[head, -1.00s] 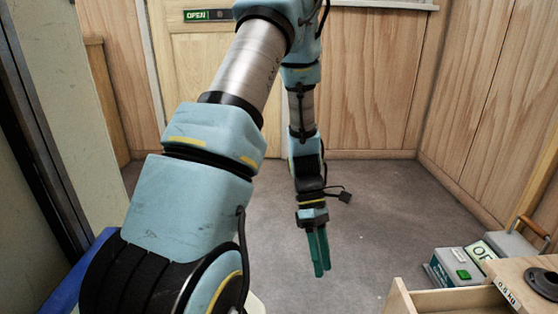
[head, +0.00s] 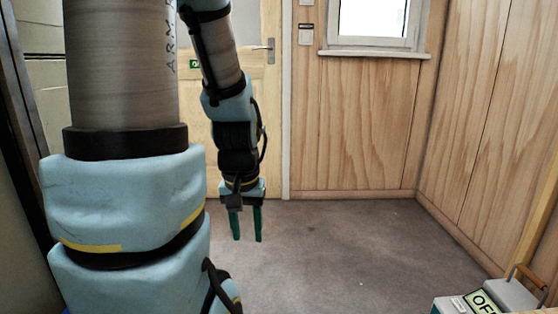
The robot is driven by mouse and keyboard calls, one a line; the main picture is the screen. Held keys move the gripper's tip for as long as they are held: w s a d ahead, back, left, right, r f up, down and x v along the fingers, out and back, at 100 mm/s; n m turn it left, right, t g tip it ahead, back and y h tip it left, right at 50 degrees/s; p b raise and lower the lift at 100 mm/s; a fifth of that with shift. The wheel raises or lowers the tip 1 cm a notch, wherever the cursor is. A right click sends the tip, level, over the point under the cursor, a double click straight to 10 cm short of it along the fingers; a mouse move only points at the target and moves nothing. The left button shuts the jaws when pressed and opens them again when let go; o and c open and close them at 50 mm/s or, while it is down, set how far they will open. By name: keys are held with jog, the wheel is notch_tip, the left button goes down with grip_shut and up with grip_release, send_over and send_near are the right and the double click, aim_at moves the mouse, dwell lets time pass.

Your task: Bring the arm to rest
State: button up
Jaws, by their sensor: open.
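My gripper (head: 247,230) hangs from my arm left of the picture's middle, in front of the door's lower part. Its two green fingers point down and stand apart, with nothing between them. Grey carpet shows behind and below it. My arm's large blue and grey links fill the left of the head view, and the arm bends down from the top to the gripper.
A pale wooden door (head: 262,95) with a handle stands behind the arm. Wood-panelled walls (head: 365,125) and a window (head: 372,18) close the back. The grey carpet (head: 350,255) is clear.

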notch_tip(320, 180, up, 34)
jog(key=p, duration=3.2)
jog(key=shift+f, duration=0.15)
